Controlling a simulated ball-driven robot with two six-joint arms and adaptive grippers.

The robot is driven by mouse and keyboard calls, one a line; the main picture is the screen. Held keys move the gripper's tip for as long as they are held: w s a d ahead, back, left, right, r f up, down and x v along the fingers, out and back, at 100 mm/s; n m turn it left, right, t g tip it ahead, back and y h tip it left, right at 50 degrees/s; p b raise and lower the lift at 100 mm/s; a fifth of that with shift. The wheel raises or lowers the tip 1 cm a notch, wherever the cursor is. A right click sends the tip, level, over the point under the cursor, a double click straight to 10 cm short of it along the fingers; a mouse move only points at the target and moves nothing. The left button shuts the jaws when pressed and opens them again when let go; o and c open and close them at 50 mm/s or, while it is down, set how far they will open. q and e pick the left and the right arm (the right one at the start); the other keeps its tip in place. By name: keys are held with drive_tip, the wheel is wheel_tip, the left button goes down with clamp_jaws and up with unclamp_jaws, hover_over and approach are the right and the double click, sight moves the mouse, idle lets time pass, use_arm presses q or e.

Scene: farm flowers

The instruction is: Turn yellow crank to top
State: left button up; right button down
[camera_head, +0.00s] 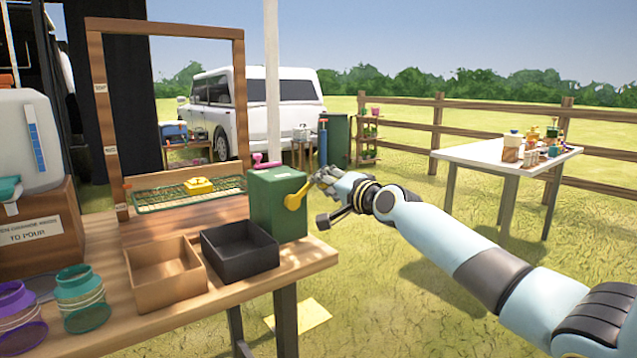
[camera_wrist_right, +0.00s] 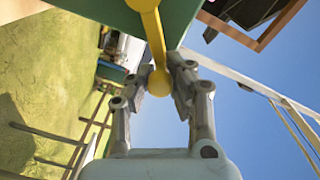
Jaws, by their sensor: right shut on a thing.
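The yellow crank (camera_head: 294,199) is on the right side of a green box (camera_head: 276,205) at the table's right end. In the head view its knob end points up and to the right. In the right wrist view the crank (camera_wrist_right: 154,38) runs from the green box to a round yellow knob (camera_wrist_right: 159,83). My right gripper (camera_head: 322,182) is shut on the knob, with its fingers (camera_wrist_right: 160,78) on either side of it. The fingers partly hide the knob in the head view. My left gripper is not in view.
A black tray (camera_head: 238,268) and a wooden tray (camera_head: 165,287) stand left of the green box. A wooden frame (camera_head: 108,150) rises behind them. Purple and teal jars (camera_head: 82,310) stand at front left. Open grass lies right of the table, before a white table (camera_head: 480,154).

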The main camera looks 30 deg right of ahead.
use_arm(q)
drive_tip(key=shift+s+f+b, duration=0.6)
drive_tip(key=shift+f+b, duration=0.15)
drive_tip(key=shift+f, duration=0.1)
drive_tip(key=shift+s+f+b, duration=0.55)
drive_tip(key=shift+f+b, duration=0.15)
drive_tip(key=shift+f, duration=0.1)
use_arm(e)
drive_tip(key=shift+d+f+m, duration=0.2)
drive_tip(key=shift+f+m, duration=0.7)
drive_tip(key=shift+m, duration=0.3)
drive_tip(key=shift+d+f+m, duration=0.25)
drive_tip(key=shift+f+m, duration=0.7)
drive_tip(key=shift+m, duration=0.25)
drive_tip(key=shift+d+f+m, duration=0.2)
drive_tip(key=shift+f+m, duration=0.7)
drive_tip(key=shift+m, duration=0.3)
drive_tip(key=c, duration=1.1)
unclamp_jaws()
drive_tip(key=shift+s+d+r+y, duration=0.1)
drive_tip(key=shift+s+r+y, duration=0.05)
drive_tip(key=shift+y, duration=0.15)
drive_tip(key=shift+c, duration=0.2)
drive_tip(key=s, duration=1.1)
drive_tip(key=shift+s+d+r, duration=0.4)
drive_tip(key=shift+d, duration=0.05)
drive_tip(key=shift+f, duration=0.1)
